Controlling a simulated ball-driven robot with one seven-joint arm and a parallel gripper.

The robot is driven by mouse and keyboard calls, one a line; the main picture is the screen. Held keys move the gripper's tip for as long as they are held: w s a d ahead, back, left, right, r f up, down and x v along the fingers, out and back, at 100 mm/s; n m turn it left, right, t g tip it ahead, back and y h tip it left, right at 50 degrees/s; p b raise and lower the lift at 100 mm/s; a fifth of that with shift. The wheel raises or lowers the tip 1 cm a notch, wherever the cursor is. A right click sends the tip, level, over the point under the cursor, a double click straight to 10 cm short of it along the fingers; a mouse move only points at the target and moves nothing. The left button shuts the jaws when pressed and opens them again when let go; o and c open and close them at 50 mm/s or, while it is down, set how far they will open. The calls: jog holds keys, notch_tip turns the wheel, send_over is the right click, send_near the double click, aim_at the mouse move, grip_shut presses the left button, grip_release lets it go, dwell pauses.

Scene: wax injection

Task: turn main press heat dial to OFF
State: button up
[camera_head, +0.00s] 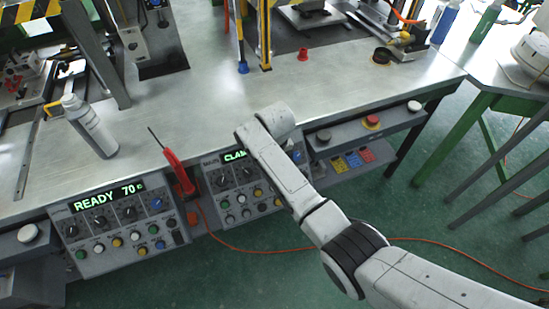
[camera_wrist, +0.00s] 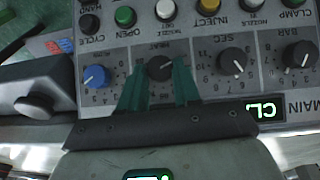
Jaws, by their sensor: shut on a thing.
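The main press panel (camera_head: 229,183) is on the front of the bench, partly covered by my arm. Its display reads "CLAM" before my arm cuts it off. In the wrist view the panel (camera_wrist: 268,78) appears upside down, with "MAIN" at its right edge. The black heat dial (camera_wrist: 160,67) sits under the "HEAT" label, between a blue knob and the "SEC" dial. My gripper (camera_wrist: 160,84) has its two green fingers on either side of the heat dial, shut on it. The dial's scale is largely hidden by the fingers. The head view hides the fingers behind my arm.
A blue knob (camera_wrist: 95,77) and the SEC dial (camera_wrist: 232,62) flank the fingers closely. Several coloured buttons, such as the green OPEN button (camera_wrist: 125,17), line the panel. A second panel (camera_head: 115,237) reads "READY 70c". A red-handled tool (camera_head: 179,172) stands between the panels.

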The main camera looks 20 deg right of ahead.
jog(key=shift+a+f+n+h, duration=0.15)
jog(key=shift+n+h, duration=0.45)
jog(key=shift+n, duration=0.1)
jog(key=shift+s, duration=0.1)
jog(key=o, duration=1.1)
jog(key=shift+c, duration=0.2)
jog(key=v, duration=1.1)
jog(key=shift+a, duration=0.1)
